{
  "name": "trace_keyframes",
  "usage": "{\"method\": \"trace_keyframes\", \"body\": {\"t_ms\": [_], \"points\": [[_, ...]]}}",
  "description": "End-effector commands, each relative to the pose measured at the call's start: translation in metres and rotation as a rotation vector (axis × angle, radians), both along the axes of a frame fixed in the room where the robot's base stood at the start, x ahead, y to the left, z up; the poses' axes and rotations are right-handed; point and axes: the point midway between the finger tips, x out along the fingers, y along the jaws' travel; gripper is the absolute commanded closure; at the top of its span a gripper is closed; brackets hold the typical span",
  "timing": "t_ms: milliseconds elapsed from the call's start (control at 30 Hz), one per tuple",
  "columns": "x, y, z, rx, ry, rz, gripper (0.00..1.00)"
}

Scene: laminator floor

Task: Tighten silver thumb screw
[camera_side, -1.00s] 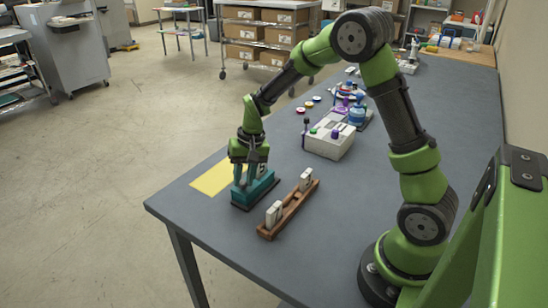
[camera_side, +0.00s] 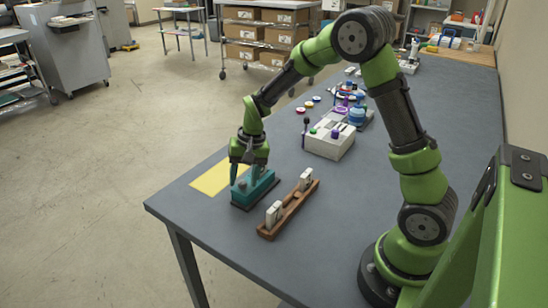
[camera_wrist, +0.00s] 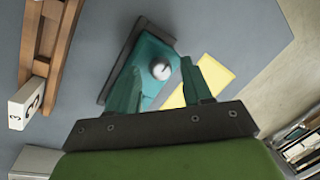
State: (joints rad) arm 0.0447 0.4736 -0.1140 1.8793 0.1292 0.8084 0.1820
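The silver thumb screw (camera_wrist: 160,69) shows as a round knob with a dark mark on a teal block (camera_wrist: 153,48). The block sits on a dark base on the table, and it also shows in the side view (camera_side: 262,187). My gripper (camera_wrist: 162,70) is open above the block. In the wrist view its two teal fingers are spread, one to each side of the screw, with gaps visible. I cannot tell the exact height of the fingertips over the screw.
A wooden rack (camera_side: 290,211) with white numbered blocks (camera_side: 273,214) stands right of the teal block. A yellow sheet (camera_side: 214,179) lies to its left. A pale box (camera_side: 328,140) and coloured parts stand farther back. The table's front edge is close.

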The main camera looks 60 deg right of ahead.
Motion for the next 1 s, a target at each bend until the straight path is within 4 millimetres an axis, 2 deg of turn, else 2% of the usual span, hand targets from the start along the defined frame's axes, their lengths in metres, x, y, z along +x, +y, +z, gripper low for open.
{"method": "trace_keyframes", "body": {"t_ms": [300, 467, 1000], "points": [[0.0, 0.0, 0.001, 0.0, 0.0, 0.001, 0.47], [-0.001, -0.002, 0.015, 0.0, -0.004, 0.0, 0.47], [-0.019, -0.02, 0.135, -0.001, -0.005, -0.001, 0.47]]}}
